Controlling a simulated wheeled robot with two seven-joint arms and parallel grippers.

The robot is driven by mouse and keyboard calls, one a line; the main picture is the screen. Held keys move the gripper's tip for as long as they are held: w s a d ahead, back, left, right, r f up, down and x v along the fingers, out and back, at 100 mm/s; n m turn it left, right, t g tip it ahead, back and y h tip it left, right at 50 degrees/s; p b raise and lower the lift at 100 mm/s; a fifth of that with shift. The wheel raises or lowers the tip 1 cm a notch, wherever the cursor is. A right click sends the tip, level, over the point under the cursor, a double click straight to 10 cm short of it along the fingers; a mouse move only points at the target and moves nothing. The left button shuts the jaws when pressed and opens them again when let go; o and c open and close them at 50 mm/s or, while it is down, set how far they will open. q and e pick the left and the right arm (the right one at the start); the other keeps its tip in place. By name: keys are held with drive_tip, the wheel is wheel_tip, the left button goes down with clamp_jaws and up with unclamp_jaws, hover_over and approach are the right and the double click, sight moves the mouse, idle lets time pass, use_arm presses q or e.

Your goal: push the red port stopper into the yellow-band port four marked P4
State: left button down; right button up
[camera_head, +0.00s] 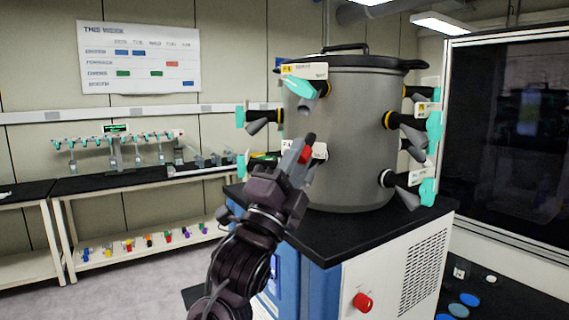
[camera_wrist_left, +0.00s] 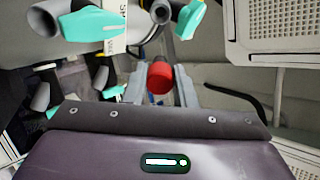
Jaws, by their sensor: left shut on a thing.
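My left gripper (camera_head: 303,150) is shut on the red port stopper (camera_head: 306,155), in front of the grey drum's lower front. The stopper also shows between the fingers in the left wrist view (camera_wrist_left: 160,77). The grey drum (camera_head: 350,140) carries several black ports with teal handles. Yellow bands show on the upper front port (camera_head: 324,89) and the right-hand port (camera_head: 388,120). I cannot read which port is marked P4. My gripper partly hides a port and its white label (camera_head: 320,151) at the lower front. The stopper looks apart from any port. My right gripper is not in view.
The drum stands on a black-topped blue and white cabinet (camera_head: 400,255) with a red knob (camera_head: 363,302). Teal handles (camera_head: 434,125) stick out around the drum. A bench (camera_head: 150,175) with racks stands left. A dark glass enclosure (camera_head: 510,140) is at right.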

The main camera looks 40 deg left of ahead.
use_arm(q)
drive_tip(key=w+a+r+n+y+p, duration=0.1)
drive_tip(key=w+a+r+y+p, duration=0.1)
drive_tip(key=w+a+r+p, duration=0.1)
drive_tip(key=shift+w+a+y+p, duration=0.4)
drive_tip(key=shift+w+p, duration=0.3)
drive_tip(key=shift+p, duration=0.1)
idle(0.5)
drive_tip(key=shift+a, duration=0.2)
idle(0.9)
drive_tip(key=shift+p+x, duration=0.55)
drive_tip(key=shift+x, duration=0.85)
idle(0.6)
drive_tip(key=shift+s+r, duration=0.1)
drive_tip(key=shift+r, duration=0.25)
